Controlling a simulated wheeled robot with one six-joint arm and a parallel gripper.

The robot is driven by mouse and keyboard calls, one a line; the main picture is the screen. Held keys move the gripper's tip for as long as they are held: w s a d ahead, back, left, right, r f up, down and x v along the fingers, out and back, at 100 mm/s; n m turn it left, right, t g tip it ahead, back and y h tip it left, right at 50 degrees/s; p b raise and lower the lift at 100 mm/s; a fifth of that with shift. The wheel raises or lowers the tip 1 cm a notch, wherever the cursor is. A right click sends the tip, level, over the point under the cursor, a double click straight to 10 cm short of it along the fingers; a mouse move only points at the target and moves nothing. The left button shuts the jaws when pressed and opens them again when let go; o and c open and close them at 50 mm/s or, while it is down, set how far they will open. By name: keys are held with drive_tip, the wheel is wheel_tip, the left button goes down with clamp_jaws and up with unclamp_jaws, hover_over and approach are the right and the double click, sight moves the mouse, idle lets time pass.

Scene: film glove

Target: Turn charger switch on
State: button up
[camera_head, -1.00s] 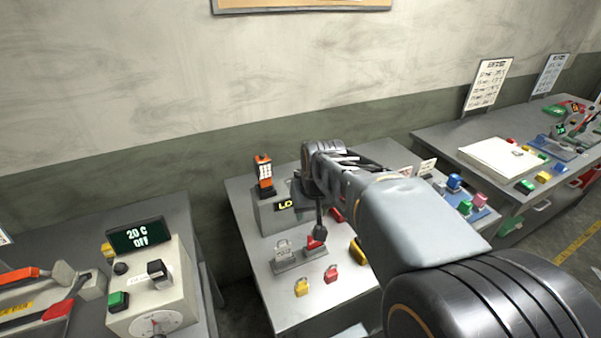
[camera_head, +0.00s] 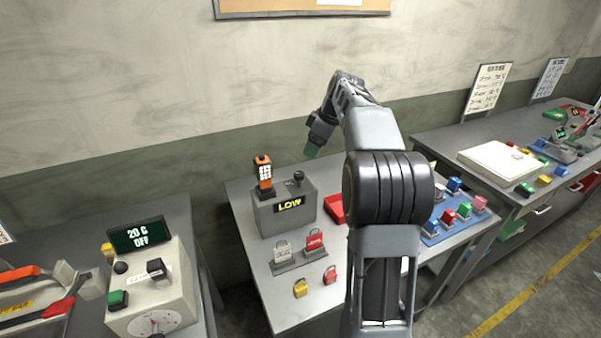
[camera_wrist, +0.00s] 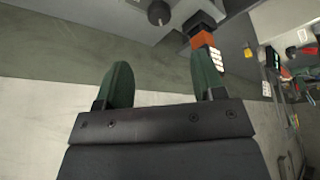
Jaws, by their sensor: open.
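The grey charger box (camera_head: 287,217) stands on the middle table, with a lit "LOW" display on its front. A black knob switch (camera_head: 298,177) is on its top right, and an orange and black handheld unit (camera_head: 264,177) stands upright at its top left. My gripper (camera_head: 313,150) is above and behind the box, apart from it and empty. In the wrist view its two green fingers (camera_wrist: 163,80) are spread. That view also shows the knob (camera_wrist: 158,13) and the handheld unit (camera_wrist: 203,42) at the top edge, beyond the fingertips.
Padlocks (camera_head: 301,288) and two lock stands are in front of the charger box. A red tray (camera_head: 334,209) is to its right, and a blue tray (camera_head: 432,232) with coloured blocks is farther right. A control box (camera_head: 160,290) reading "20 C OFF" is on the left table.

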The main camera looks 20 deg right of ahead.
sight(300, 174)
drive_tip(key=p+x, duration=0.1)
drive_tip(key=x, duration=1)
drive_tip(key=shift+f, duration=0.2)
drive_tip(key=shift+c, duration=0.4)
drive_tip(key=c, duration=0.8)
drive_tip(key=shift+c, duration=0.2)
